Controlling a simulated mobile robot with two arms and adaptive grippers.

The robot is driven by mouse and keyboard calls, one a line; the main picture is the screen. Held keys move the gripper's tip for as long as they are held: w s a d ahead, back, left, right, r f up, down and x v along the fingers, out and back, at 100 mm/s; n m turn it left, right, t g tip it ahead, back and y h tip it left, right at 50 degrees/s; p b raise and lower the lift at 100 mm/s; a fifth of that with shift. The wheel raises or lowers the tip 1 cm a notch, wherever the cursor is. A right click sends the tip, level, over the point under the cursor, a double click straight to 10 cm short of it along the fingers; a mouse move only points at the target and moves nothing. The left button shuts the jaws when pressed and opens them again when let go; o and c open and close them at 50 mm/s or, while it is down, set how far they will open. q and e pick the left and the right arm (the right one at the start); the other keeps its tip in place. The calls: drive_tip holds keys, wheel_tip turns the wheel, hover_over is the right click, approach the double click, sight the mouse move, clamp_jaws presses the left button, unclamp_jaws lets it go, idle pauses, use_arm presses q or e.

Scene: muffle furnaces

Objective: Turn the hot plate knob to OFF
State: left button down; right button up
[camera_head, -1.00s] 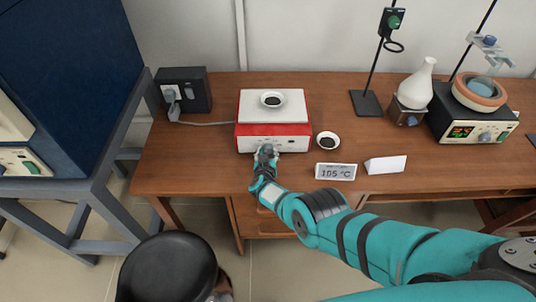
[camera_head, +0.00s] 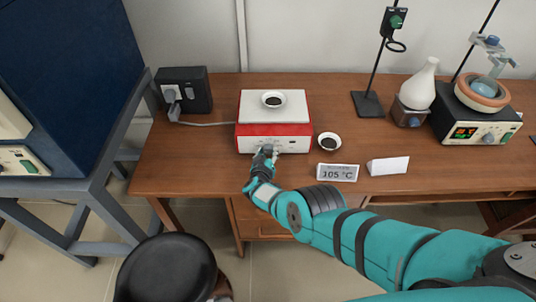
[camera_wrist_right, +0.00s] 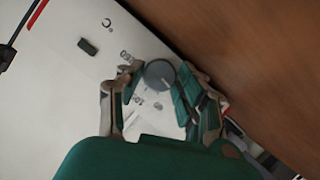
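The hot plate (camera_head: 272,130) is a red and white box with a pale top, near the table's front edge. Its knob (camera_wrist_right: 160,73) is a round grey dial on the pale front panel in the right wrist view. My right gripper (camera_head: 264,151) is at the left part of that front; the hand hides the knob in the head view. In the right wrist view my right gripper (camera_wrist_right: 159,82) has a finger on each side of the knob, apparently touching it. Printed marks around the knob are too blurred to read surely. My left gripper is out of view.
A small dish with dark contents (camera_head: 273,99) sits on the hot plate; another dish (camera_head: 329,141) stands right of it. A black power box (camera_head: 184,90) stands left.

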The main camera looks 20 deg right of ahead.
drive_tip(key=shift+o, duration=0.7)
drive_tip(key=shift+w, duration=0.1)
